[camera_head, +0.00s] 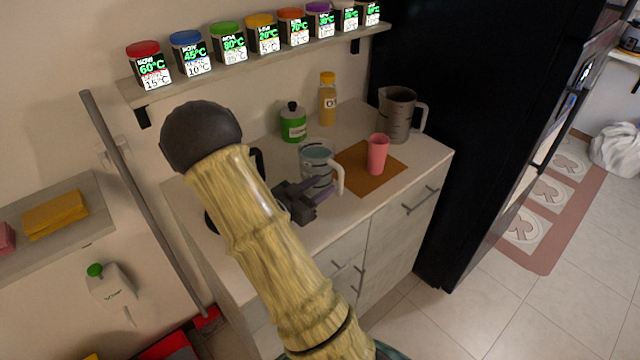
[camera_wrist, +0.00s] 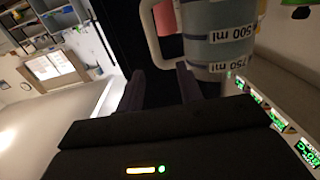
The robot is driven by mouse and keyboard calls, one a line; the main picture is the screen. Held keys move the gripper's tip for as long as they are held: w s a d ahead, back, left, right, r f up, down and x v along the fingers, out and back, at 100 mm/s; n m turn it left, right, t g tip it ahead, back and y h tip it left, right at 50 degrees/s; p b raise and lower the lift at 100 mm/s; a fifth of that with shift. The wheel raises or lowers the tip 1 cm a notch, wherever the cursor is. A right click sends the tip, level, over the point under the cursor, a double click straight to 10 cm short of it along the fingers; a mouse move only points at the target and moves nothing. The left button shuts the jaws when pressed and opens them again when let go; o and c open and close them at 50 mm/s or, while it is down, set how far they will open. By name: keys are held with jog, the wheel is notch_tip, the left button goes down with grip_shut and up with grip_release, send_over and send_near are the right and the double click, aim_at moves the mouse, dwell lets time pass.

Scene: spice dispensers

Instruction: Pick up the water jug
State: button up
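The water jug (camera_head: 317,158) is a clear measuring jug with bluish contents and a white handle, upright on the counter. In the wrist view the jug (camera_wrist: 218,40) is close, at the upper right, with volume labels showing and its handle on its left. My gripper (camera_head: 324,191) is beside the jug, at its near side by the handle. In the wrist view my gripper (camera_wrist: 158,80) is open, with a gap between its two dark fingers. The handle shows just beyond that gap; I cannot tell whether a finger touches it.
A pink cup (camera_head: 377,155) stands on a brown mat (camera_head: 352,180) right of the jug. A grey pitcher (camera_head: 396,117), a green bottle (camera_head: 293,125) and a yellow oil bottle (camera_head: 327,102) stand behind. A shelf (camera_head: 190,84) of spice jars hangs above. A black fridge (camera_head: 480,110) bounds the right.

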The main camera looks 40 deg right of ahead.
aim_at(339, 177)
jog(key=shift+s, duration=0.15)
jog(key=shift+r, duration=0.1)
jog(key=shift+d, duration=1.15)
jog(key=d, duration=0.1)
jog(key=d+p, duration=0.1)
jog(key=d, duration=0.3)
jog(key=shift+w+d+f+p, duration=0.15)
jog(key=shift+w+f+p, duration=0.15)
jog(key=shift+w, duration=0.1)
grip_shut()
